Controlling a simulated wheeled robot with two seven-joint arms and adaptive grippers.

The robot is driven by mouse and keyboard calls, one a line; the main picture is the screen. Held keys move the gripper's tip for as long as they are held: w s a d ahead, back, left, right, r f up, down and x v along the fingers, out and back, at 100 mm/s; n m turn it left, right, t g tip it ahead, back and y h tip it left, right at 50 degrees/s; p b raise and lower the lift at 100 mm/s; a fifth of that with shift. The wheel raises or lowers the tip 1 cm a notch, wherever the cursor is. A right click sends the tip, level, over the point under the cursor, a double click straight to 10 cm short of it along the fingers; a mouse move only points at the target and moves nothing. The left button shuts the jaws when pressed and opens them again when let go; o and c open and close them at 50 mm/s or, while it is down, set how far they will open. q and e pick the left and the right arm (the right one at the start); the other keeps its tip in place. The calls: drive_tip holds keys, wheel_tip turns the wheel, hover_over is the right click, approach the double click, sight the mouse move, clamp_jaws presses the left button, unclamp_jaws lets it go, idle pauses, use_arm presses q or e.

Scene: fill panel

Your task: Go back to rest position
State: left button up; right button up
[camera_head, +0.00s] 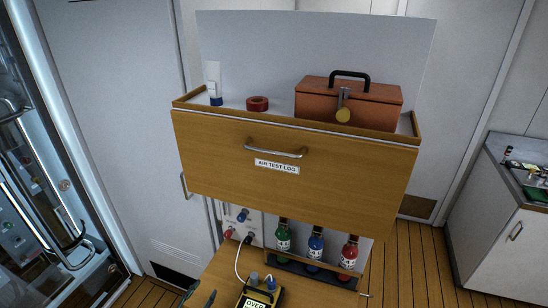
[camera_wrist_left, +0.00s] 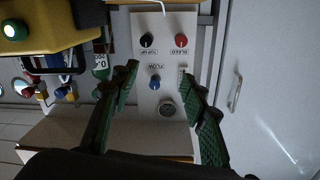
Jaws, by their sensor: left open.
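My left gripper (camera_head: 199,297) barely shows at the bottom edge of the head view, left of the yellow meter. In the left wrist view its two green-padded fingers (camera_wrist_left: 158,70) are spread apart with nothing between them. The fingers appear apart from the knobs. My right gripper is not in view.
A wooden drawer front (camera_head: 290,170) labelled AIR TEST LOG hangs above the bench. An orange toolbox (camera_head: 347,102) and red tape roll (camera_head: 257,104) sit on top. Green (camera_head: 283,238), blue (camera_head: 315,245) and red bottles (camera_head: 348,256) stand below, near a yellow meter (camera_head: 258,297).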

use_arm(q)
drive_tip(key=a+y, duration=0.1)
drive_tip(key=s+a+n+y, duration=0.1)
drive_tip(key=a+f+n+y, duration=0.1)
drive_tip(key=shift+s+a+f, duration=0.1)
drive_tip(key=shift+s+a, duration=0.15)
drive_tip(key=shift+a, duration=0.05)
drive_tip(key=s+a+f+n+g+y, duration=0.55)
drive_tip(key=s+a, duration=0.25)
drive_tip(key=s, duration=0.3)
drive_tip(key=s+d+f+g, duration=0.15)
drive_tip(key=s+g, duration=0.25)
drive_tip(key=s, duration=0.7)
drive_tip(key=s+f+g, duration=0.2)
drive_tip(key=s+g, duration=0.2)
drive_tip(key=s, duration=0.7)
wheel_tip(320, 180, down, 28)
drive_tip(key=f+h, duration=0.1)
drive_tip(key=s+d+f+m+g, duration=0.1)
drive_tip(key=s+f+g, duration=0.1)
drive_tip(key=s+f, duration=1.6)
drive_tip(key=s, duration=0.3)
drive_tip(key=shift+f, duration=0.25)
